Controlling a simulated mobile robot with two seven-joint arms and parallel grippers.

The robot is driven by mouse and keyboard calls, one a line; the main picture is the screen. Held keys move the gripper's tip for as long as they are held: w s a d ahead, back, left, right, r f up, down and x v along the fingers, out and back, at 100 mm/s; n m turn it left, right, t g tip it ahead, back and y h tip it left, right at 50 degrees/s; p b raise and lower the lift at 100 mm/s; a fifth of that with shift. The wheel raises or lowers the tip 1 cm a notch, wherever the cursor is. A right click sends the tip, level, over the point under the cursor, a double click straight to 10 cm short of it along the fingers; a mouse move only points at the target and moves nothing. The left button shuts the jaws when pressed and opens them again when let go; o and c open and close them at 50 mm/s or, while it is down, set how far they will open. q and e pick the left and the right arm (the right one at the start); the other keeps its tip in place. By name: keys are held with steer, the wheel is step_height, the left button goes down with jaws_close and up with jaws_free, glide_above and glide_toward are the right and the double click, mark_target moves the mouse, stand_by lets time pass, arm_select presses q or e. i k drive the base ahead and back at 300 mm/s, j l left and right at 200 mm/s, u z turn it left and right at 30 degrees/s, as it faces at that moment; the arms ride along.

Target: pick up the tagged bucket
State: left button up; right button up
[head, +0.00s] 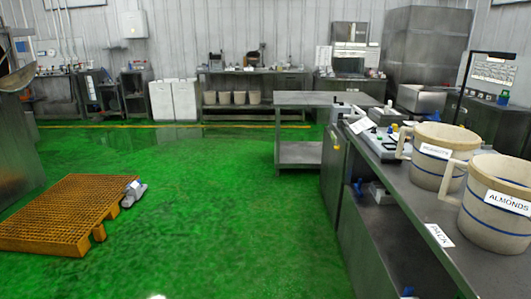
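Two beige buckets with handles and blue bands stand upright on the metal counter (405,190) at the right. The nearer bucket (490,225) has a white tag reading "ALMONDS" and is cut off by the right edge. The farther bucket (430,172), just behind it, also has a white tag, too small to read surely. A white label reading "PACK" (439,236) lies on the counter's front edge. Neither of my grippers is in view.
An orange grated pallet (65,212) with a grey object (133,192) at its edge lies on the green floor at left. A metal cart (300,150) stands beyond the counter. Several buckets sit under the back bench (255,83). The middle floor is clear.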

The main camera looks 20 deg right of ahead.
mark_target(494, 215)
steer(key=i+z, duration=0.35)
steer(key=i+l+z, duration=0.1)
steer(key=z, duration=0.2)
steer(key=i+j+z, duration=0.1)
steer(key=i+z, duration=0.25)
